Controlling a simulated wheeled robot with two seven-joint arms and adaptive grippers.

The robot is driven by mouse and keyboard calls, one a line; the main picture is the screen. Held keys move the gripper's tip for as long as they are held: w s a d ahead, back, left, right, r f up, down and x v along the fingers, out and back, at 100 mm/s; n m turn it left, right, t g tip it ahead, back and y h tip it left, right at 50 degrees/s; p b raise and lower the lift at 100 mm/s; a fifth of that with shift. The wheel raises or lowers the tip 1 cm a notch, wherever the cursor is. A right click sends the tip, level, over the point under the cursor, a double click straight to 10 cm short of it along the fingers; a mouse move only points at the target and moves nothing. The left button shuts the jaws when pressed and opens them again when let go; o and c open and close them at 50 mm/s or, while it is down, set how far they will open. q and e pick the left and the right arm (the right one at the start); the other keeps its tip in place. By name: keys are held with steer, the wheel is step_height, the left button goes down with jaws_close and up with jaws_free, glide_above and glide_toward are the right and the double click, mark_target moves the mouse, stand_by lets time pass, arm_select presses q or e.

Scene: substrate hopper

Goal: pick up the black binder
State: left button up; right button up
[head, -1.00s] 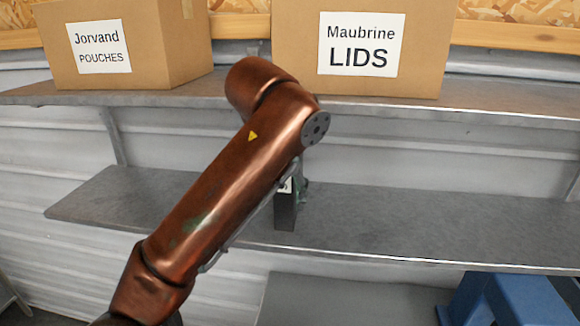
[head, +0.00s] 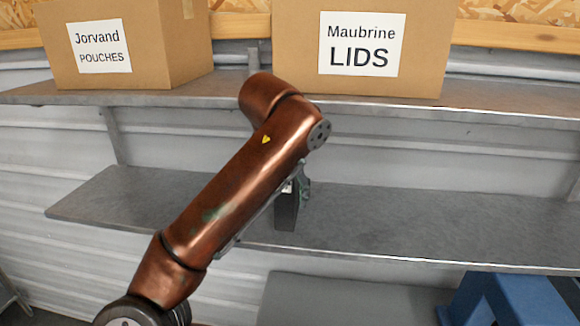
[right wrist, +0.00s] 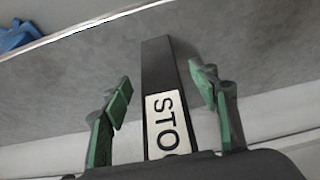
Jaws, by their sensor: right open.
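The black binder (head: 286,212) stands upright on the middle shelf, mostly hidden in the head view behind my copper-coloured arm. In the right wrist view the binder (right wrist: 157,65) has a white label reading "STO", cut off by the gripper body. My right gripper (right wrist: 163,92) is open, with one green finger on each side of the binder. Gaps show between both fingers and the binder. In the head view only a little of the right gripper (head: 304,188) shows, beside the binder. My left gripper is not in view.
The middle shelf (head: 420,225) is otherwise bare where visible. The upper shelf (head: 500,98) above it holds a "Jorvand POUCHES" box (head: 135,50) and a "Maubrine LIDS" box (head: 425,55). A blue object (head: 510,300) is at the lower right, below the shelf.

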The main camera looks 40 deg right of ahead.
steer(key=shift+f, duration=0.2)
stand_by(0.4)
jaws_close()
stand_by(0.5)
